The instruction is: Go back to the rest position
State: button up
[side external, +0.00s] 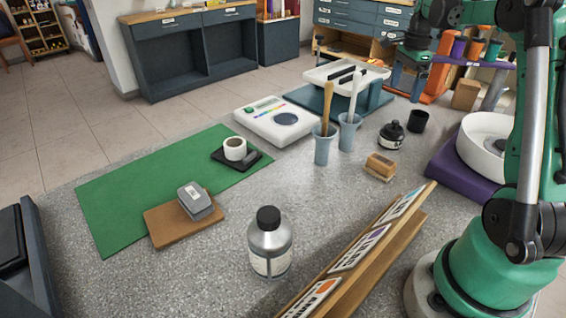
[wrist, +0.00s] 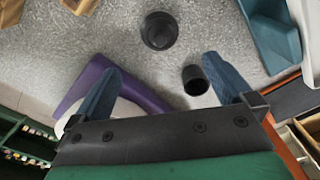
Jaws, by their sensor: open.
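My gripper (wrist: 160,67) shows in the wrist view with its two blue fingers spread wide and nothing between them. It hangs above the worktop, with a dark round bottle (wrist: 159,31) ahead of the fingertips. A black cup (wrist: 195,80) shows between the fingers, near the right one, apparently below them. In the side external view my green arm rises at the right edge; I cannot make out the fingers clearly there. The black bottle (side external: 391,135) and black cup (side external: 418,120) stand upright on the grey worktop (side external: 330,200) there.
A wooden rack (side external: 375,250) lies near my base.

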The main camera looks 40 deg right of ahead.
jog(key=w+a+r+n+t+h, duration=0.2)
jog(key=a+r+n+t, duration=0.1)
jog(key=a+n, duration=0.45)
jog(key=w+a+r+n+t+h, duration=0.2)
jog(key=w+a+r+n+t, duration=0.1)
jog(key=a+n, duration=0.45)
jog(key=s+a+f+n+y, duration=0.1)
jog(key=s+a+n, duration=0.1)
jog(key=a+n, duration=0.1)
jog(key=s+a+f+n+y, duration=0.1)
jog(key=s+a+f+n, duration=0.1)
jog(key=a, duration=0.4)
jog(key=s+a+f+n+t+y, duration=0.1)
jog(key=s+a+f+n, duration=0.1)
jog(key=s+a+n, duration=0.1)
jog(key=shift+a+f+n+y, duration=0.25)
jog(key=shift+a+n+y, duration=0.2)
jog(key=shift+a, duration=0.65)
